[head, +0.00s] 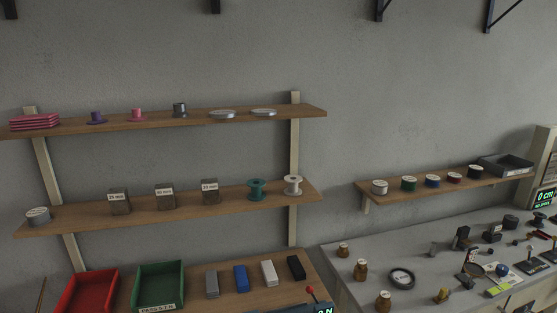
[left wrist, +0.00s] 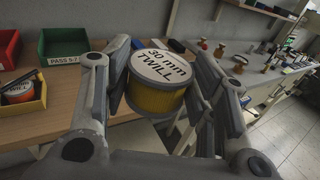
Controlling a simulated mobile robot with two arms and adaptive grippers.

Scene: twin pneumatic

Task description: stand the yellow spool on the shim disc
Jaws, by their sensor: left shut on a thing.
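The yellow spool (left wrist: 155,99) shows in the left wrist view, with a white top label reading "30 mm TWILL". My left gripper (left wrist: 163,60) is shut on it, one finger on each side, and its labelled face is up toward the camera. The spool's underside is hidden. No thing in view is clearly the shim disc; two flat silvery round pieces (head: 221,114) lie on the upper shelf in the head view, and I cannot tell whether either is it. My right gripper is in neither view.
The upper shelf (head: 160,122) also holds cups and a pink stack. The lower shelf (head: 230,202) holds blocks and spools. Red (head: 92,291) and green (head: 160,286) bins stand on the wooden bench. A yellow bin (left wrist: 21,98) is at left. The grey bench (head: 335,270) carries jars and a ring.

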